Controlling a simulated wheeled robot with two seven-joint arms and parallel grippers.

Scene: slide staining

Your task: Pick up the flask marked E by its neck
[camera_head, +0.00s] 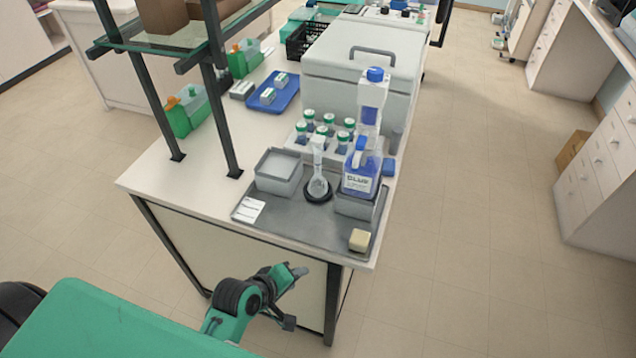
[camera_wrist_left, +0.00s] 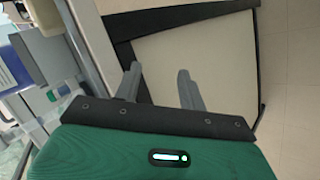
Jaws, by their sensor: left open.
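A clear round-bottomed flask (camera_head: 318,184) with a tall pale neck stands upright on a black ring (camera_head: 318,197) on the grey tray (camera_head: 290,226). No letter E is readable on it at this size. My left gripper (camera_head: 295,297) is open and empty, in front of the bench's near end and below its top, well apart from the flask. Its two spread fingers also show in the left wrist view (camera_wrist_left: 158,88), facing the bench's pale side panel (camera_wrist_left: 195,55). My right gripper is not in view.
Close to the flask are a grey tub (camera_head: 279,178) at left, a blue-labelled bottle (camera_head: 358,182) at right, and several green-capped bottles (camera_head: 309,114) behind. A white card (camera_head: 248,211) and a yellowish block (camera_head: 359,240) lie on the tray. Shelf posts (camera_head: 220,120) rise at left.

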